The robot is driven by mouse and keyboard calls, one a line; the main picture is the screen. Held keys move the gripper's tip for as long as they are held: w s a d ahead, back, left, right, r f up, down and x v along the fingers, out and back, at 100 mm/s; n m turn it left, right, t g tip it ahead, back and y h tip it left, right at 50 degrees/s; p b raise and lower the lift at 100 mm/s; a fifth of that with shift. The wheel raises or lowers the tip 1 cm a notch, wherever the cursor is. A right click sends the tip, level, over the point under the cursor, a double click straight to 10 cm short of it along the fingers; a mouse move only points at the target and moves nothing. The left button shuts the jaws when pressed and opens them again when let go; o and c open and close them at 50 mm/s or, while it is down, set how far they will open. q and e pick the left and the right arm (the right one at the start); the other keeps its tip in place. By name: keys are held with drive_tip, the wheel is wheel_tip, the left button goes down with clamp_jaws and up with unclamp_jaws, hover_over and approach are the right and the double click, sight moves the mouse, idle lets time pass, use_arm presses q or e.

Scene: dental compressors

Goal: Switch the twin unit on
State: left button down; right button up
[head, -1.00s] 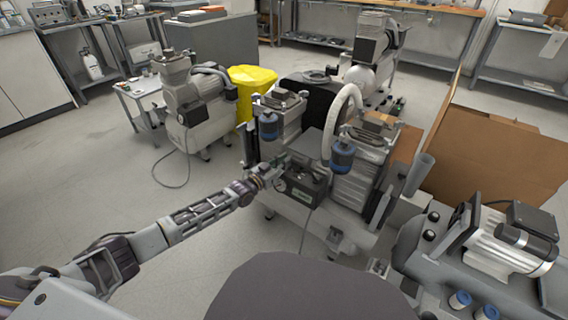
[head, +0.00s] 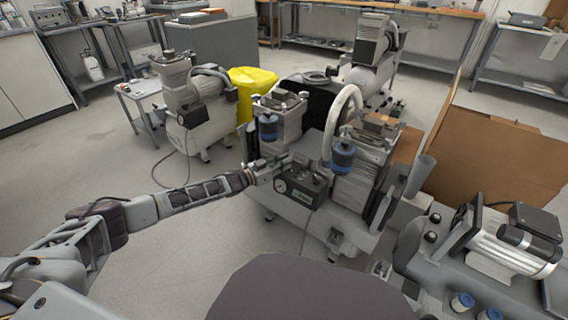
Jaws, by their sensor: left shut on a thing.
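The twin unit (head: 345,190) stands in the middle of the head view, with two finned compressor heads, blue-banded filters and a thick pale hose. A dark control box (head: 302,190) with a round gauge (head: 281,187) sits on its near side. My left gripper (head: 272,168) reaches in from the left and is at the upper left of this box. It is shut on a small part there, which the fingers mostly hide. I cannot make out the switch's position. My right gripper is not in view.
A compressor with a silver motor (head: 505,245) is at the near right. A cardboard box (head: 495,155) stands on the right. The floor at left is clear.

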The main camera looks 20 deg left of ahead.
use_arm(q)
drive_tip(key=shift+a+m+g+h, duration=0.1)
drive_tip(key=shift+m+g+h, duration=0.3)
drive_tip(key=shift+h, duration=0.1)
drive_tip(key=shift+w+m+g+h, duration=0.1)
drive_tip(key=shift+m+g+h, duration=0.4)
drive_tip(key=shift+g, duration=0.1)
drive_tip(key=shift+m+g+h, duration=0.6)
drive_tip(key=shift+m+g, duration=0.1)
drive_tip(key=shift+g, duration=0.2)
drive_tip(key=shift+m+g+h+b, duration=0.3)
drive_tip(key=shift+m+g+h, duration=0.1)
drive_tip(key=shift+g, duration=0.1)
drive_tip(key=shift+m+g, duration=0.3)
drive_tip(key=shift+g, duration=0.2)
drive_tip(key=shift+h, duration=0.3)
drive_tip(key=shift+m+g, duration=0.4)
drive_tip(key=shift+g, duration=0.1)
drive_tip(key=shift+m+g+h, duration=0.4)
drive_tip(key=shift+g, duration=0.2)
